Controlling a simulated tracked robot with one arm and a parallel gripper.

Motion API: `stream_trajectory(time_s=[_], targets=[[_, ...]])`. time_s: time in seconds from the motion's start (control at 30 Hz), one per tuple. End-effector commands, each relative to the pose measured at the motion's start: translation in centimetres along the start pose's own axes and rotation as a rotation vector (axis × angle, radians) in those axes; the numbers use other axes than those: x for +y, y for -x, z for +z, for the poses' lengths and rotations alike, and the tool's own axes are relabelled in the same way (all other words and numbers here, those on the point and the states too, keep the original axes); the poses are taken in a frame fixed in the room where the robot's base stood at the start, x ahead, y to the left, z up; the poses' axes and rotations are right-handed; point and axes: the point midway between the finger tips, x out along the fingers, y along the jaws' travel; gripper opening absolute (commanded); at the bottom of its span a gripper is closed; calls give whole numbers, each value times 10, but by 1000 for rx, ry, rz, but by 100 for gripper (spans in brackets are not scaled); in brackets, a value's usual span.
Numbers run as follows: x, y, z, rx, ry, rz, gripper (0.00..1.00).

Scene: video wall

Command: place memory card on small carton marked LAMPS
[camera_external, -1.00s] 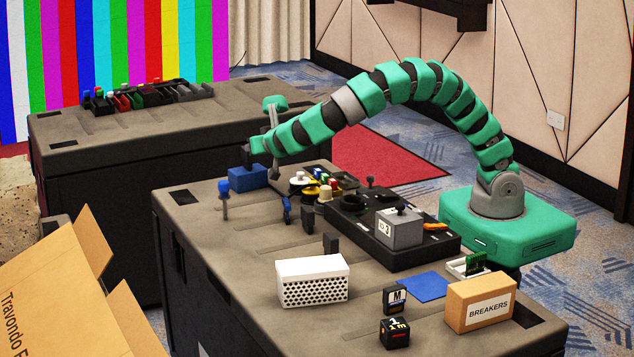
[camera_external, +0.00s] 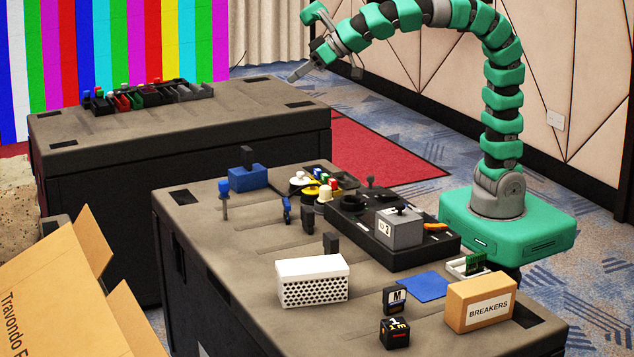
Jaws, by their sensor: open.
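My gripper (camera_external: 308,66) is raised high at the upper middle, in front of the far case. It is open, with nothing seen in it. A small black upright piece (camera_external: 247,156) stands at the blue block (camera_external: 241,178) on the near case; I cannot tell whether it is on top or behind. A black card with a white M label (camera_external: 395,298) stands at the front and looks like a memory card. No LAMPS marking can be read.
The near case (camera_external: 235,295) also bears a white perforated box (camera_external: 312,283), a black control tray (camera_external: 375,256) with a grey block, a blue mat (camera_external: 422,286) and a black cube (camera_external: 394,333). An open cardboard box (camera_external: 60,300) stands at lower left.

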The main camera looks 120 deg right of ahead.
Motion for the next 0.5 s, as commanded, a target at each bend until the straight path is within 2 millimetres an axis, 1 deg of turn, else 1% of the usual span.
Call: stream_trajectory(time_s=[0.03, 0.07, 0.1, 0.17, 0.2, 0.27, 0.3, 0.4, 0.5], targets=[[-8, 29, -9, 27, 29, -71, 41], [-13, 43, -12, 40, 52, -109, 41], [-19, 62, -18, 63, 80, -161, 41], [-27, 94, -26, 106, 124, -240, 41], [-32, 115, -31, 136, 153, -289, 41], [-36, 147, -38, 184, 193, -358, 41], [-38, 166, -42, 216, 219, -399, 41], [-41, 209, -51, 296, 271, -482, 41], [-40, 238, -55, 352, 307, -534, 41]])
